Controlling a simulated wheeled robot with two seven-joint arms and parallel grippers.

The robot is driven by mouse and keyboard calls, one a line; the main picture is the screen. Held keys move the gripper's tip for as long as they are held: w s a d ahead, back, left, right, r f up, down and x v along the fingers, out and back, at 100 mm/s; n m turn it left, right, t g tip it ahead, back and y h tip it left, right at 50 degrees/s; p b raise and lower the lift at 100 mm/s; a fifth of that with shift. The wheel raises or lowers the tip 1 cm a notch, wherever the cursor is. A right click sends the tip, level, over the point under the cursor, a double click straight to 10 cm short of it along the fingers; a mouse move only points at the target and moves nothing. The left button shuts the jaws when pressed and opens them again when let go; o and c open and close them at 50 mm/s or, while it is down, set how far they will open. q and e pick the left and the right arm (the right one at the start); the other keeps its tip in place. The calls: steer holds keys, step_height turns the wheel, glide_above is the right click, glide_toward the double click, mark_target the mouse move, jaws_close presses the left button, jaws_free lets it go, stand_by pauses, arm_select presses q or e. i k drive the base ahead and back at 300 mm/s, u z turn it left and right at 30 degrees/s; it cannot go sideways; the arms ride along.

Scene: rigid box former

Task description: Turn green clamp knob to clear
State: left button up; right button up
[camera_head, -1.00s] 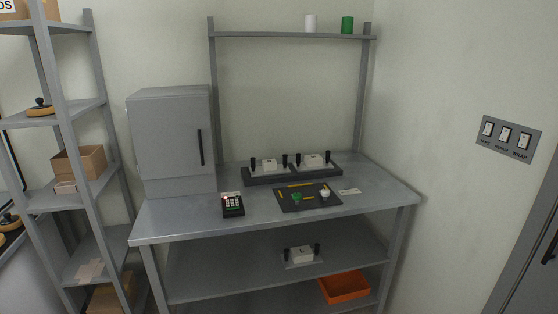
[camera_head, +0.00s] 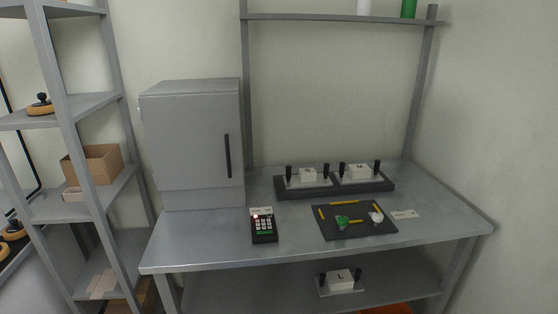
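The green clamp knob (camera_head: 342,219) sits on a dark square mat (camera_head: 353,233) on the grey workbench, toward the right of the bench. A white knob (camera_head: 376,215) stands on the same mat, to the right of the green one. Yellow strips lie or are marked on the mat around the knobs. The knob's exact angle is too small to read. Neither of my grippers shows in the head view.
A keypad (camera_head: 264,226) stands left of the mat. A dark tray (camera_head: 330,188) with two white handled blocks is behind it. A grey cabinet (camera_head: 190,145) occupies the bench's left. The bench front is clear.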

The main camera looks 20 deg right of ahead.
mark_target(343, 221)
steer(key=z, duration=0.1)
steer(key=i, duration=0.85)
steer(key=z, duration=0.95)
steer(key=i, duration=0.4)
steer(key=z, duration=0.5)
